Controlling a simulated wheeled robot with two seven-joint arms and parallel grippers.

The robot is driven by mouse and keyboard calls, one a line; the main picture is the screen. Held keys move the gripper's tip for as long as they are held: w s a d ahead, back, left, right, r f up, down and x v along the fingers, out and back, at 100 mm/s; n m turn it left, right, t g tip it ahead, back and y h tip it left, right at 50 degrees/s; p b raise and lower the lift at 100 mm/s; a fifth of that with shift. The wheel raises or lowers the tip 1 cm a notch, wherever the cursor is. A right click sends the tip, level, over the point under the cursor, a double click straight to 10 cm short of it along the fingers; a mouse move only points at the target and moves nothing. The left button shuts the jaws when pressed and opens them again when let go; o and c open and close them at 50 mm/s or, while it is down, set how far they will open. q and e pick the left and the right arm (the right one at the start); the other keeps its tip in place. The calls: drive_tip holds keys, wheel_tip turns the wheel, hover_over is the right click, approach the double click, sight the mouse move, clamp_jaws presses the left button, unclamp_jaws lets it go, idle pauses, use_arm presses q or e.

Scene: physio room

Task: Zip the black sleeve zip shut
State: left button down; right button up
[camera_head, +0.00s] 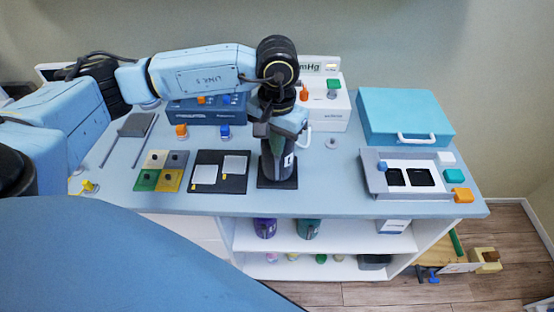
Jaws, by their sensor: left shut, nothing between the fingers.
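My left gripper (277,184) reaches down at the middle of the blue table, shut and empty, its dark body marked with a white label. Its tip is over or against a small black pad (292,184), largely hidden by the gripper; I cannot tell whether they touch. A black panel (236,188) with two pale squares and small yellow tabs lies just left of it. I cannot make out the black sleeve zip or its slider for certain; it may be partly behind the gripper. My right gripper is not in view.
A blue case (405,112) stands at the back right, with a grey tray (430,191) in front. A white device (338,118) and a dark blue box (183,112) stand behind the gripper. Coloured tiles (146,182) lie left. The tabletop right of the gripper has free room.

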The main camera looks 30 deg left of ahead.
use_arm(q)
drive_tip(key=shift+f+b, duration=1.3)
drive_tip(key=shift+f, duration=0.15)
drive_tip(key=s, duration=0.1)
drive_tip(key=s+d+r+p, duration=0.1)
drive_tip(key=s+d+r, duration=0.1)
drive_tip(key=s, duration=0.1)
drive_tip(key=shift+d+r, duration=0.15)
drive_tip(key=shift+w, duration=0.1)
